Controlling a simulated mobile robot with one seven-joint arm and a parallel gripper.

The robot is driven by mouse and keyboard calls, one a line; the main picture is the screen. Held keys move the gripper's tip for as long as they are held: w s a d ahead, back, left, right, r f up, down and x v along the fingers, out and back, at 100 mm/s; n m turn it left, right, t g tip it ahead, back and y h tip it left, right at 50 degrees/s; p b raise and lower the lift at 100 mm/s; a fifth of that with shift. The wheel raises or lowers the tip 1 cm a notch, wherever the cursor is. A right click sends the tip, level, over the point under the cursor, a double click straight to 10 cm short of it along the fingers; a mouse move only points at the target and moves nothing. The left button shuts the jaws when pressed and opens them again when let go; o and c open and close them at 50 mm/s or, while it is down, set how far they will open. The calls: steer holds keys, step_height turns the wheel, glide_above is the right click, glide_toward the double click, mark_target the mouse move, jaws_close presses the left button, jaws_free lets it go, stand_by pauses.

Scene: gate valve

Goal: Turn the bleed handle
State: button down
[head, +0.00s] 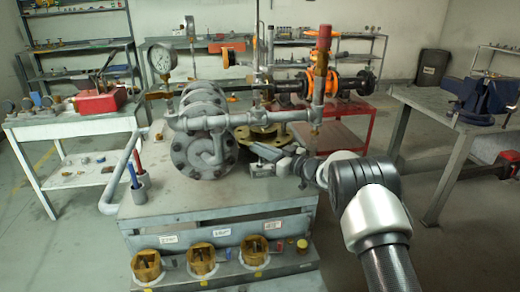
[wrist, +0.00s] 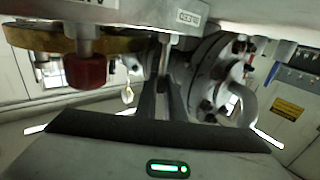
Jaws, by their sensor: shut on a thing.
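In the wrist view, my gripper (wrist: 163,82) reaches up between its two dark fingers, which are shut on a narrow pale grey bar, seemingly the bleed handle (wrist: 165,52). The bar runs upward toward an upside-down "CLOSED" tag (wrist: 188,18). In the head view, my arm comes in from the right and my gripper (head: 262,158) is at the right of the grey valve and pipe assembly (head: 205,150), just below a brass flange (head: 262,132). The handle cannot be made out in the head view; my gripper and the pipework hide it.
A red cap (wrist: 86,70) hangs left of my fingers, and a bolted flange (wrist: 222,72) is close on the right. A vertical pipe with a red top (head: 323,40) stands near my wrist.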

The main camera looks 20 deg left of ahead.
steer(key=shift+f, duration=0.1)
steer(key=c, duration=1.9)
jaws_free()
steer(key=shift+o, duration=0.2)
steer(key=shift+t, duration=0.3)
steer(key=m+t+h, duration=0.1)
steer(key=m+t, duration=0.1)
steer(key=m+t+h+b, duration=0.1)
steer(key=m+t+h, duration=0.1)
steer(key=shift+s+a+t, duration=0.15)
steer(key=shift+t, duration=0.25)
steer(key=shift+a+m+t+h, duration=0.1)
steer(key=shift+m+t+h, duration=0.7)
steer(key=shift+t+h, duration=0.15)
steer(key=shift+m+t+h+p, duration=0.7)
steer(key=shift+m+t+h, duration=0.1)
steer(key=shift+h, duration=0.35)
